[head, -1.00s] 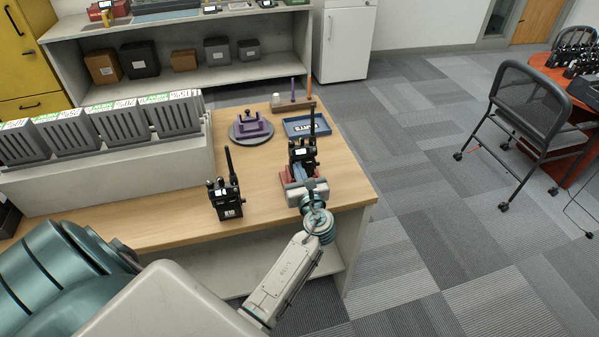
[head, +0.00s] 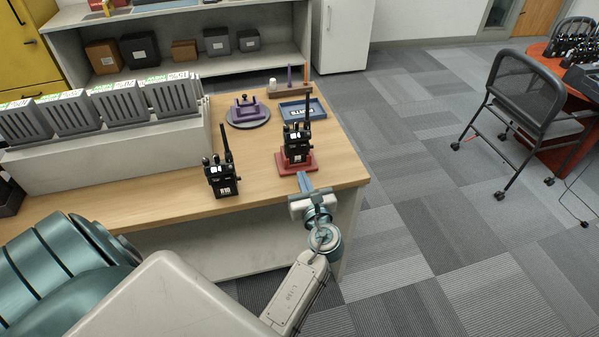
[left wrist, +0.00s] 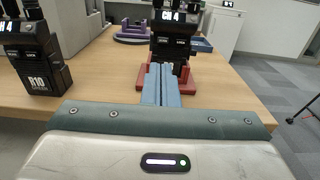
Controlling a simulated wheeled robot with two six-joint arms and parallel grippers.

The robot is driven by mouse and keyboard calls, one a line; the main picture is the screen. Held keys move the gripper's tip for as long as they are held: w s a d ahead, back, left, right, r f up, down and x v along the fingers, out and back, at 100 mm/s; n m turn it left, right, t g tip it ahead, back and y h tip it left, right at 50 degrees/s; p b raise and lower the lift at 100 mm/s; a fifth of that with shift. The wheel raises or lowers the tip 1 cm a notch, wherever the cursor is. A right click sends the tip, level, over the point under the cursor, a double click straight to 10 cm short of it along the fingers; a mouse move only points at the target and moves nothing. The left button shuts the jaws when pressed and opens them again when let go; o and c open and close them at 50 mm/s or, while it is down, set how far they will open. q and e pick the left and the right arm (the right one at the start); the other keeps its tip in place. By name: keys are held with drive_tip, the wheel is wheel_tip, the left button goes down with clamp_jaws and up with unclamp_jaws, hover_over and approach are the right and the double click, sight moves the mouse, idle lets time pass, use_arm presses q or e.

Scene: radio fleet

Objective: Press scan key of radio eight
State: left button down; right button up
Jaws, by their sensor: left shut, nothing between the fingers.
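A black radio (head: 297,143) with a tall antenna stands upright in a red stand (head: 281,162) near the table's right end. In the left wrist view this radio (left wrist: 174,32) has a lit screen at its top, with my fingers covering its lower front. My right gripper is not in view.
Another black radio, marked R10 (head: 221,180), stands free on the table to the left. A purple holder on a grey disc (head: 247,113) and a blue tray (head: 302,109) lie behind. A row of grey chargers (head: 75,113) stands at left. The table's front edge is below my gripper.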

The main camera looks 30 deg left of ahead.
use_arm(q)
drive_tip(key=shift+v, duration=1.1)
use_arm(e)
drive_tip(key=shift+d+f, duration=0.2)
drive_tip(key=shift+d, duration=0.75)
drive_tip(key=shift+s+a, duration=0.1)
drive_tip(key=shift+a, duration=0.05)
